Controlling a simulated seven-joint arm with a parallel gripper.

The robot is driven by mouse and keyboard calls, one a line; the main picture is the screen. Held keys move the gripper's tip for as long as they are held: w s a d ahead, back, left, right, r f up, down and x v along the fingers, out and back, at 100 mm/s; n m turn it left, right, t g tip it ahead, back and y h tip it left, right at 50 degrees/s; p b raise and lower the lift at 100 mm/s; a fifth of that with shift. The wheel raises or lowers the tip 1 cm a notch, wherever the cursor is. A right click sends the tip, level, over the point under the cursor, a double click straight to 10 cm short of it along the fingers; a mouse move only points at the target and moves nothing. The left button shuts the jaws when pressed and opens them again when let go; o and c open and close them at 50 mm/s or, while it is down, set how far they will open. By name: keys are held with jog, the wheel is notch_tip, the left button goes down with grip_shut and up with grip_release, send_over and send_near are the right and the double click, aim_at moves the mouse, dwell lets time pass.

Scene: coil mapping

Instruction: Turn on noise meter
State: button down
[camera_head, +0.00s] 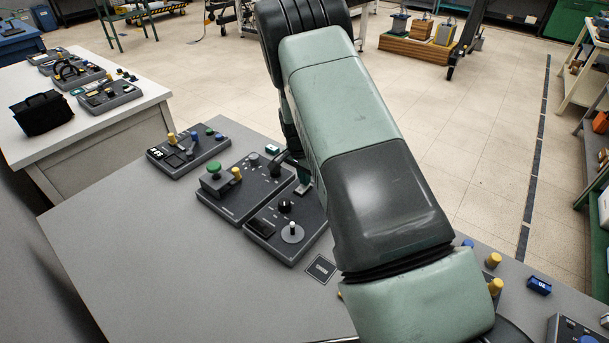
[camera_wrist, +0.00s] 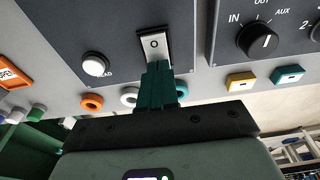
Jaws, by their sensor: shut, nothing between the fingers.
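In the wrist view, a white rocker switch (camera_wrist: 154,44) marked "O" in a black frame sits near the right edge of a dark grey panel (camera_wrist: 95,18). No readable label names this panel as the noise meter. My gripper (camera_wrist: 158,70) has teal fingers shut together, with nothing between them. Its tips overlap the lower end of the switch in the picture; I cannot tell whether they touch it. The fingers hide that end. In the head view, several dark control units stand on the grey table (camera_head: 130,255), and my arm hides part of the row.
A white round button (camera_wrist: 95,64) is left of the switch. A second panel with a black selector knob (camera_wrist: 258,41) is to the right. In the head view, a green-knobbed unit (camera_head: 214,168) stands left of my arm.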

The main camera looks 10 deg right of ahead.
jog(key=shift+w+d+f, duration=0.1)
jog(key=shift+d+f, duration=0.05)
jog(key=shift+f, duration=0.1)
jog(key=shift+s+a+r, duration=0.2)
jog(key=shift+s+a, duration=0.4)
jog(key=shift+a, duration=0.05)
jog(key=shift+r, duration=0.1)
notch_tip(320, 180, up, 14)
jog(key=s+a, duration=0.1)
jog(key=shift+s+a, duration=0.25)
jog(key=shift+s, duration=0.05)
dwell(0.4)
